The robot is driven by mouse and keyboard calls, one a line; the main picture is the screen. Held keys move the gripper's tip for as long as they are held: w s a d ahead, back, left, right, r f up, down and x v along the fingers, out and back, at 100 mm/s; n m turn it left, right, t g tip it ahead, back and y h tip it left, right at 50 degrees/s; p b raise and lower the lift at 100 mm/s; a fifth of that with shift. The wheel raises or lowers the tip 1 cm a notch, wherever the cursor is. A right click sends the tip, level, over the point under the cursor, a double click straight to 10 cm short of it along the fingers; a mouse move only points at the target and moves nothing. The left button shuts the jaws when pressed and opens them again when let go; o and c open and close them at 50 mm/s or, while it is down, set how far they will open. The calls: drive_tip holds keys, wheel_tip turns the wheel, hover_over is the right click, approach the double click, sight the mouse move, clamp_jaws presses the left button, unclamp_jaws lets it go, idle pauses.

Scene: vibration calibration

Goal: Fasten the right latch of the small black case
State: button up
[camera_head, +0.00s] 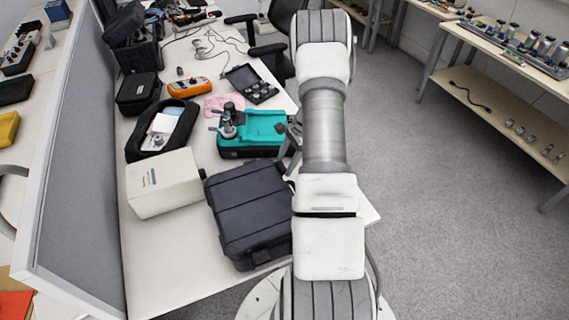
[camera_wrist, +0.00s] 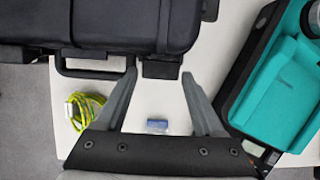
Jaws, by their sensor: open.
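The black case (camera_head: 248,212) lies flat and looks closed on the white table, partly behind my arm in the head view. In the wrist view the case (camera_wrist: 110,22) fills the upper left, with its handle (camera_wrist: 92,72) along the near edge. A dark latch (camera_wrist: 162,68) sticks out from that edge, right of the handle. I cannot tell whether it is fastened. My gripper (camera_wrist: 159,74) is open and empty, its fingertips to either side of the latch in the picture. Contact cannot be made out. In the head view my arm hides most of the gripper.
A teal case (camera_head: 262,130) stands beyond the black case and shows at the right in the wrist view (camera_wrist: 285,95). A white box (camera_head: 163,183) stands left of the black case. A yellow-green cable (camera_wrist: 85,108) and a small blue item (camera_wrist: 158,125) show below the handle.

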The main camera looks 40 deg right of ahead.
drive_tip(key=shift+a+f, duration=0.25)
drive_tip(key=shift+f, duration=0.35)
drive_tip(key=c, duration=1.1)
drive_tip(key=shift+w+a+r+h, duration=0.15)
drive_tip(key=shift+a+h, duration=0.2)
drive_tip(key=shift+h, duration=0.35)
drive_tip(key=shift+a+r+g+h, duration=0.1)
drive_tip(key=shift+g+h, duration=0.2)
drive_tip(key=shift+h, duration=0.5)
